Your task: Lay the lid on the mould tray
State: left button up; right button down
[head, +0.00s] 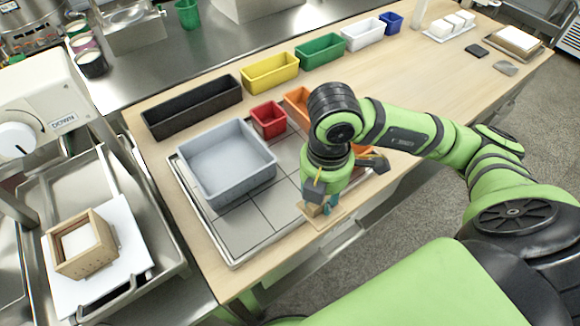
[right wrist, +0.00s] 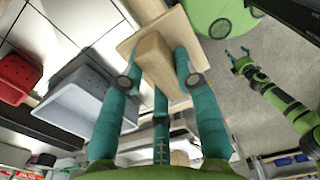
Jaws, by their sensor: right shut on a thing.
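The lid (head: 314,221) is a light wooden plate with a wooden block as its handle. My right gripper (head: 323,206) is shut on the handle block, over the front edge of the wooden table. In the right wrist view the teal fingers clasp both sides of the handle (right wrist: 156,60), with the plate beyond it. The mould tray (head: 80,262) is a small wooden box with white stuff inside, on a white board at the lower left, far from the lid. My left gripper (right wrist: 237,58) shows only in the right wrist view, small, with its fingers apart and empty.
A grey bin (head: 228,165) stands on a tiled tray (head: 237,262) left of my right gripper. Red (head: 268,120), black (head: 192,107), yellow (head: 270,72) and other bins stand behind. A metal rail (head: 130,290) and a white machine (head: 40,105) are near the mould tray.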

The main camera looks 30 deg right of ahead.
jog(key=p, duration=0.2)
send_over(286, 198)
notch_tip(286, 198, down, 6)
jog(key=shift+f, duration=0.1)
notch_tip(286, 198, down, 4)
jog(key=shift+r+p, duration=0.2)
jog(key=shift+p, duration=0.25)
jog(key=shift+f, duration=0.25)
jog(key=shift+f, duration=0.2)
jog(key=c, duration=0.9)
grip_release()
jog(key=shift+r, duration=0.1)
